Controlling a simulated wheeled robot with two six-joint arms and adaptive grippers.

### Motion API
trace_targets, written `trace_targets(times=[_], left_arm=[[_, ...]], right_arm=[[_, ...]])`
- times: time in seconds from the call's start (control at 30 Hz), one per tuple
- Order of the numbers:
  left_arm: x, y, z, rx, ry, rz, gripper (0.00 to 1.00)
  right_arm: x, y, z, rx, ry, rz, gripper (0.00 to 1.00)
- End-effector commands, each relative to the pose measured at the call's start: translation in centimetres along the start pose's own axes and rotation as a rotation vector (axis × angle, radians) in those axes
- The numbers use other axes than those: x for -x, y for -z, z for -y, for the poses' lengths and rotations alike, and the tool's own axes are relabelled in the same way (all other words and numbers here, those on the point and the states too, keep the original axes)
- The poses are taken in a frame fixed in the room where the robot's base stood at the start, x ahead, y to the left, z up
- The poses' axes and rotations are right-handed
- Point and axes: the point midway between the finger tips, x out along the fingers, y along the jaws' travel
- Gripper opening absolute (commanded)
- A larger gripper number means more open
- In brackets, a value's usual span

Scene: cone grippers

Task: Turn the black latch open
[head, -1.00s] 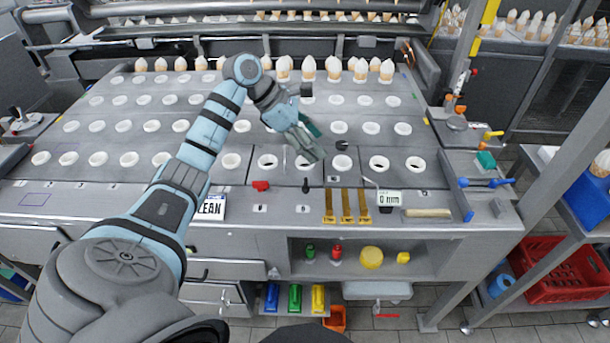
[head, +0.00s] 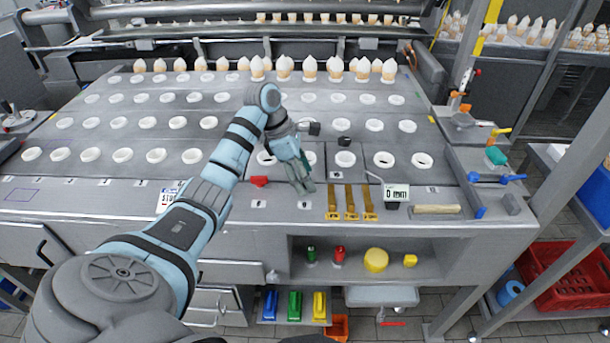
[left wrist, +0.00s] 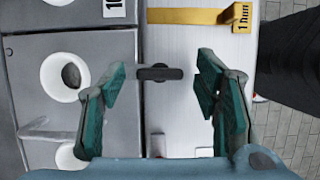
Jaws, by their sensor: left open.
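The black latch (left wrist: 160,73) shows in the left wrist view as a short dark bar on the seam between the grey deck and the paler front panel. It lies crosswise between my fingertips, with a gap at each end. My left gripper (head: 302,187) is open and empty over the deck's front edge in the head view, and its teal-padded fingers (left wrist: 163,70) stand on both sides of the latch in the wrist view. In the head view the gripper hides the latch. How high the fingertips are above it I cannot tell. My right gripper is not in view.
White ring holders (head: 345,159) fill the deck behind. A shelf (head: 365,271) opens below.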

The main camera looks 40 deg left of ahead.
Motion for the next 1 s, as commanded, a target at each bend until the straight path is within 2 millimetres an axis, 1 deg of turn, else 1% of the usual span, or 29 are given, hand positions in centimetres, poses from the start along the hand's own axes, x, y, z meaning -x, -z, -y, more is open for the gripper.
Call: trace_targets(times=[0.07, 0.1, 0.27, 0.3, 0.4, 0.77, 1.0], left_arm=[[0.0, 0.0, 0.0, 0.0, 0.0, 0.0, 0.57], [0.0, 0.0, 0.0, 0.0, 0.0, 0.0, 0.53], [0.0, 0.0, 0.0, 0.0, 0.0, 0.001, 0.28], [0.0, 0.0, 0.0, 0.0, 0.0, 0.001, 0.21], [0.0, 0.0, 0.0, 0.0, 0.0, 0.001, 0.09], [0.1, 0.0, 0.0, 0.05, -0.022, 0.0, 0.09], [0.2, -0.1, 0.1, 0.183, -0.076, 0.0, 0.09]], right_arm=[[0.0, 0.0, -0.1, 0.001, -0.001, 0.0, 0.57], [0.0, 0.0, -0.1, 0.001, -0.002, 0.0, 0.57], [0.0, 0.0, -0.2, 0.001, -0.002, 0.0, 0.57], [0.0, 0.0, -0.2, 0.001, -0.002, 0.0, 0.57], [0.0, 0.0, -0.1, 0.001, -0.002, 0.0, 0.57], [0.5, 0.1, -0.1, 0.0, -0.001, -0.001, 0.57], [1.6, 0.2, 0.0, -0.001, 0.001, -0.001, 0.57]])
